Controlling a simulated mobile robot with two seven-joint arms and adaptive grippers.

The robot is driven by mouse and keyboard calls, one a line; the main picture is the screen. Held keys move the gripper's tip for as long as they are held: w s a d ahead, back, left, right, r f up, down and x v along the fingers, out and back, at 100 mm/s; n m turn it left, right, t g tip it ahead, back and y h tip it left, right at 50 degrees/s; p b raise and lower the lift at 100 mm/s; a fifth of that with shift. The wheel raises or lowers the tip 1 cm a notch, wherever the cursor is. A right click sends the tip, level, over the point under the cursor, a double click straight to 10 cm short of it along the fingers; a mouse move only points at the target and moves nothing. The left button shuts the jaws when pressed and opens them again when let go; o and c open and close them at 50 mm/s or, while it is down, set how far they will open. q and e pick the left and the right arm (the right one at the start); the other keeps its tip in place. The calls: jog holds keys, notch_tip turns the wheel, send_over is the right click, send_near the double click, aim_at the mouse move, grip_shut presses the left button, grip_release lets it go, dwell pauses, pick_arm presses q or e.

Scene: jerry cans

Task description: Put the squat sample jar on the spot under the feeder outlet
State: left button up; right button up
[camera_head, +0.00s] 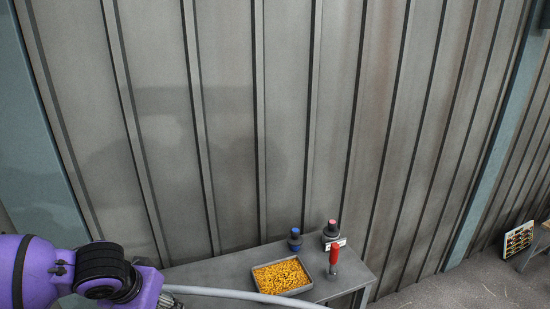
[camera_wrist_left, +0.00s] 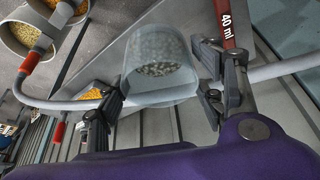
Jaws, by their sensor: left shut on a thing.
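The squat sample jar (camera_wrist_left: 160,82) is clear and holds pale grey granules. In the left wrist view it sits between the fingers of my left gripper (camera_wrist_left: 165,98), which is shut on it. In the head view my purple left arm comes in at the lower left; its gripper is mostly cut off by the bottom edge and the jar cannot be made out there. I cannot identify the feeder outlet or the spot under it in either view. My right gripper is not in view.
A grey bench (camera_head: 225,267) bears a tray of yellow pellets (camera_head: 281,277), a blue-topped item (camera_head: 295,240) and a red-handled item (camera_head: 334,258). A grey tube (camera_head: 240,295) crosses in front.

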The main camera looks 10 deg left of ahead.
pick_arm(q)
jog(key=w+d+r, duration=0.5)
jog(key=d, duration=0.3)
jog(key=w+d+r+m, duration=0.1)
jog(key=w+d+r, duration=0.4)
jog(key=d, duration=0.4)
jog(key=shift+d+r, duration=0.2)
jog(key=shift+r, duration=0.15)
